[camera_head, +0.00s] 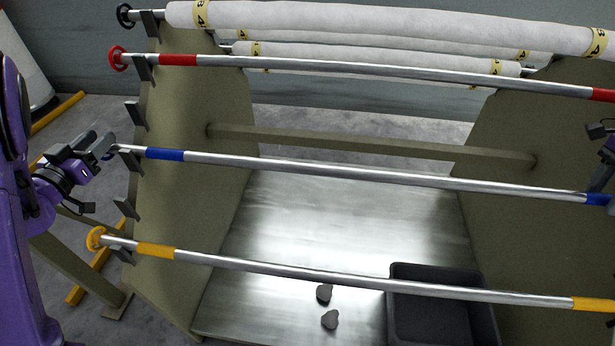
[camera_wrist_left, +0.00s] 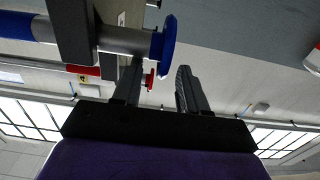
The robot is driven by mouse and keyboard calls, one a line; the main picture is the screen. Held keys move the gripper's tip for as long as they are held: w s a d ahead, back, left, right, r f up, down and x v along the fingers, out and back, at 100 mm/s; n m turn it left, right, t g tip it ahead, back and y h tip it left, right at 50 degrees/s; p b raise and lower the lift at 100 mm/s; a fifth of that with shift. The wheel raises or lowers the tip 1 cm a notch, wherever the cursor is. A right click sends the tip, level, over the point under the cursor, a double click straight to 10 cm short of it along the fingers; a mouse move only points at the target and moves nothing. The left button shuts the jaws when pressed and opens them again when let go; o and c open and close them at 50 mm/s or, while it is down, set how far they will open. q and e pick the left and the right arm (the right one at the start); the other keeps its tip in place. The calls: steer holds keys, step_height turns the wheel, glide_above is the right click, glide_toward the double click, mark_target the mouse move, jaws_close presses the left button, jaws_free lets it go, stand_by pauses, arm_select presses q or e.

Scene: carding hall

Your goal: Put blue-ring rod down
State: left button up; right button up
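The blue-ring rod (camera_head: 330,170) is a long silver bar with blue bands, lying across the rack. Its left end sits at a dark bracket (camera_head: 130,161) on the left side panel, and appears to rest in it. Its blue end disc (camera_wrist_left: 168,40) shows in the left wrist view. My left gripper (camera_head: 102,146) is beside that end; in the wrist view its two fingers (camera_wrist_left: 160,72) are spread, with nothing clamped between them. My right gripper (camera_head: 605,145) is partly cut off at the right edge, close to the rod's right blue band; its fingers are unclear.
A red-ring rod (camera_head: 330,69) lies above and a yellow-ring rod (camera_head: 350,284) below. White rolls (camera_head: 400,25) lie along the top. A dark bin (camera_head: 440,273) and two dark lumps (camera_head: 327,305) are on the metal floor plate (camera_head: 300,225). An empty bracket (camera_head: 135,115) is on the left panel.

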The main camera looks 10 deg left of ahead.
arm_select(q)
steer(key=shift+r, duration=0.1)
arm_select(e)
steer(key=shift+r, duration=0.15)
arm_select(q)
steer(key=s, duration=1.2)
arm_select(e)
step_height(320, 180, up, 7)
steer(key=w, duration=0.1)
steer(key=shift+w+r, duration=0.15)
steer(key=shift+w, duration=0.05)
arm_select(q)
steer(key=shift+a, duration=0.1)
